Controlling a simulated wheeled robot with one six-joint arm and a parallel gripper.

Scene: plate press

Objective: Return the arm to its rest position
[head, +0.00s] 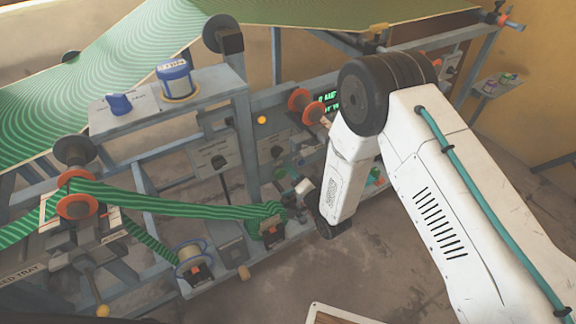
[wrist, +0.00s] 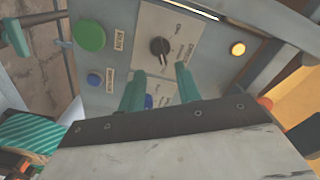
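In the wrist view my gripper (wrist: 158,80) shows two teal fingers spread apart with a gap between them and nothing held. They point toward a control panel (wrist: 122,62). A black rotary knob (wrist: 160,46) on a light plate lies just beyond the fingertips; I cannot tell whether they touch the panel. In the head view my white arm reaches down from the right and bends at a black joint. The gripper is not clearly made out there, behind the arm and press parts.
The press frame (head: 240,130) with green striped web (head: 180,205) and orange rollers fills the left and middle. Bare floor (head: 400,280) lies at the lower middle.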

